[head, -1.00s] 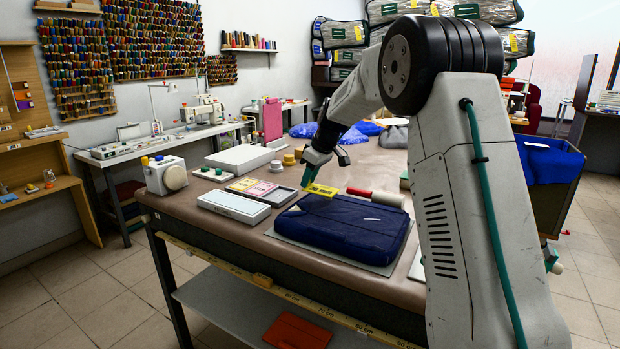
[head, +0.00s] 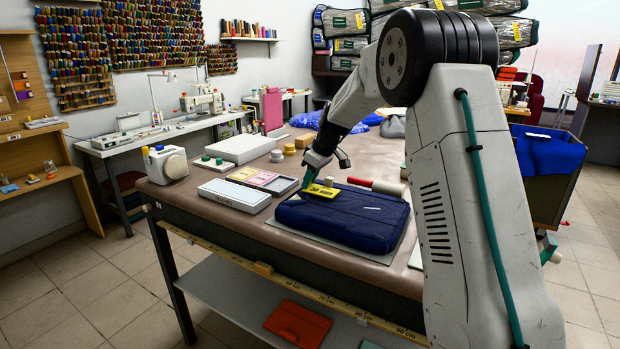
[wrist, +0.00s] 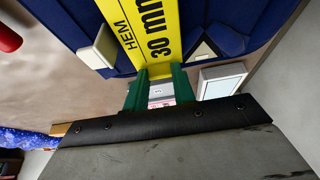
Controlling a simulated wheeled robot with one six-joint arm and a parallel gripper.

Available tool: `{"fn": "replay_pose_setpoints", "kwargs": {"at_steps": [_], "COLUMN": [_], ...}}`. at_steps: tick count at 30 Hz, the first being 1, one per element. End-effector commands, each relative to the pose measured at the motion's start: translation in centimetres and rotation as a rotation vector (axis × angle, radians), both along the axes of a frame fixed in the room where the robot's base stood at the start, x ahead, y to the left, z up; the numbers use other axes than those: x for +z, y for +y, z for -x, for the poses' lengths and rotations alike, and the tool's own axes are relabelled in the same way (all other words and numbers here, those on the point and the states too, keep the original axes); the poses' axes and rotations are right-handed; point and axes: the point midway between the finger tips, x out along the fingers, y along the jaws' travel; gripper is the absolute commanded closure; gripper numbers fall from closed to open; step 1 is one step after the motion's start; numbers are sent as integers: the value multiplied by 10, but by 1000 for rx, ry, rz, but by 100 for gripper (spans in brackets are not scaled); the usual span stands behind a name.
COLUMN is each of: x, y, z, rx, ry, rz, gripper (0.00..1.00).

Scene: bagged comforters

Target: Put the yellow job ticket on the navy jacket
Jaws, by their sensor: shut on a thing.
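The navy jacket (head: 350,222) lies folded on a thin grey board on the table, and it also fills the upper part of the wrist view (wrist: 245,18). My gripper (head: 308,184) is at the jacket's back left part. Its green fingers (wrist: 158,86) are shut on one end of the yellow job ticket (head: 321,192). The ticket, marked "HEM 30 mm" in the wrist view (wrist: 150,28), extends out over the jacket, low above or touching it. I cannot tell which.
A tray with yellow and pink cards (head: 277,181) and a grey-white box (head: 234,195) lie left of the jacket. A red roller (head: 360,182) with a pale end lies behind it. A white block (wrist: 98,47) shows beside the ticket in the wrist view.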

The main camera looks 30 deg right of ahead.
Motion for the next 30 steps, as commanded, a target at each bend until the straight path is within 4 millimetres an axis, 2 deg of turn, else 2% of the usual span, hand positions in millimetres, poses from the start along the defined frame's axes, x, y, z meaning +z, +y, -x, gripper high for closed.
{"fn": "replay_pose_setpoints", "kwargs": {"at_steps": [27,28,30], "x": [-12,-12,-12], "y": [0,0,0], "z": [0,0,0], "rx": [0,0,0], "ry": [0,0,0], "rz": [0,0,0], "gripper": [95,69,49]}}
